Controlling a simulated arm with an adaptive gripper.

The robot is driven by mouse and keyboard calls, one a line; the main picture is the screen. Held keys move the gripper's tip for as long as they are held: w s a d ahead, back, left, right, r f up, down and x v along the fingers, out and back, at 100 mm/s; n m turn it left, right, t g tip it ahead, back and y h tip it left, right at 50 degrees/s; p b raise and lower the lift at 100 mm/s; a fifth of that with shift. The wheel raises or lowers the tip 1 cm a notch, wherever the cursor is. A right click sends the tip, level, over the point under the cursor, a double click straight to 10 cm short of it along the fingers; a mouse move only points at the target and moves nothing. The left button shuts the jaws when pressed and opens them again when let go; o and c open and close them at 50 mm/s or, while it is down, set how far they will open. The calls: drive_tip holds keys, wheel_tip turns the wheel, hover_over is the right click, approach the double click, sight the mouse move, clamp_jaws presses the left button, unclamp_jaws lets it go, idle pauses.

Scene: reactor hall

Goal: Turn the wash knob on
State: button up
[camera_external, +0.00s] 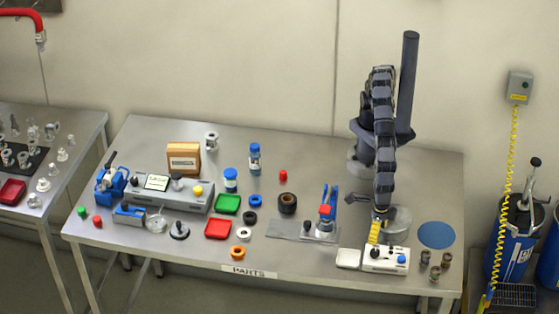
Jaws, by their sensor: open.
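I cannot read which knob is the wash knob. A white control box (388,267) at the table's front right carries a black knob (376,252) and a blue knob (402,259). A grey console (189,203) with a small screen (157,182) stands at the left, with a dark knob (177,181) and a yellow knob (197,191) on top. My gripper (380,213) is open and points down behind the white box. A yellow upright piece (374,231) stands just below it; I cannot tell whether they touch. The fingertips are small and partly hidden.
A round clear dish (397,219) sits right beside my gripper. A red-and-blue fixture (326,212) on a plate stands to the left. Several small brown cylinders (435,272) and a blue disc (436,235) lie to the right. The back right of the table is clear.

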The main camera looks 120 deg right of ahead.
sight(375, 251)
wheel_tip(375, 251, down, 8)
drive_tip(key=shift+r, duration=0.15)
clamp_jaws()
idle(0.3)
